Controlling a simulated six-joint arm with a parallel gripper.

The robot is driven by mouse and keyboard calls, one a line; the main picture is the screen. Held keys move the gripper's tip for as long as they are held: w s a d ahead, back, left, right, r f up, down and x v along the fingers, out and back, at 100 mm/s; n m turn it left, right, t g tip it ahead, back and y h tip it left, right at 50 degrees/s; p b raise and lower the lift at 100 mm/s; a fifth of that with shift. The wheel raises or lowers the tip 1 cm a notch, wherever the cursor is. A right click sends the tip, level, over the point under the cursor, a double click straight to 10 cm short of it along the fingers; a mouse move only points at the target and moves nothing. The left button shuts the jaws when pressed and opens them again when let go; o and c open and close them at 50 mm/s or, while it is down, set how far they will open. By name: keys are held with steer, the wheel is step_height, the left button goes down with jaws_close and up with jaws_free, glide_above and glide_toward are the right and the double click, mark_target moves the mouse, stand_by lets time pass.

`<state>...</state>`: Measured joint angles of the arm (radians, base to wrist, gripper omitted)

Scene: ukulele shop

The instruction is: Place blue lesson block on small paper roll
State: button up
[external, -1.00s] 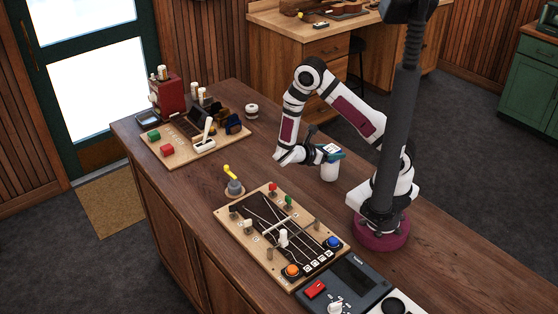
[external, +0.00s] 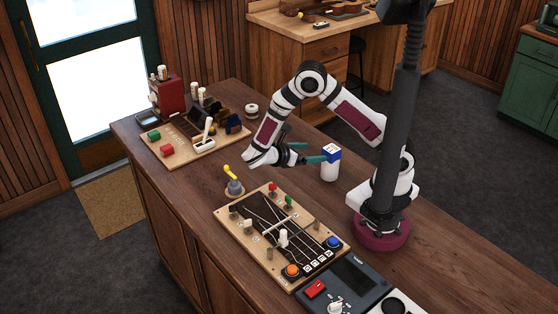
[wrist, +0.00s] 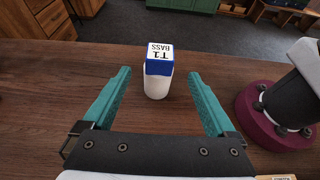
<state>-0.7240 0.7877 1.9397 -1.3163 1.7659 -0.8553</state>
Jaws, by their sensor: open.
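The blue lesson block (external: 331,152), with a white top lettered "T1 BASS", sits on top of the small white paper roll (external: 329,171), which stands upright on the counter. In the wrist view the block (wrist: 159,67) rests on the roll (wrist: 157,87), roughly level and centred. My gripper (external: 307,153) is open and empty, to the left of the block in the external view. In the wrist view its two teal fingers (wrist: 160,74) are spread wide, with the block and roll ahead between them and clear of both.
A wooden board with knobs and cords (external: 262,244) lies at the front of the counter. A tray with red and green blocks (external: 180,158) is at the back left. A yellow-handled item (external: 234,186) stands between them. Bare counter surrounds the roll.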

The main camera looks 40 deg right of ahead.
steer(key=s+r+m+y, duration=0.5)
steer(key=s+m+y, duration=0.2)
steer(key=m, duration=0.4)
steer(key=s+r+m+y, duration=0.4)
steer(key=s+m+y, duration=0.4)
steer(key=m, duration=0.4)
steer(key=shift+d+r+m, duration=0.25)
steer(key=shift+r+m, duration=0.05)
steer(key=shift+r, duration=0.1)
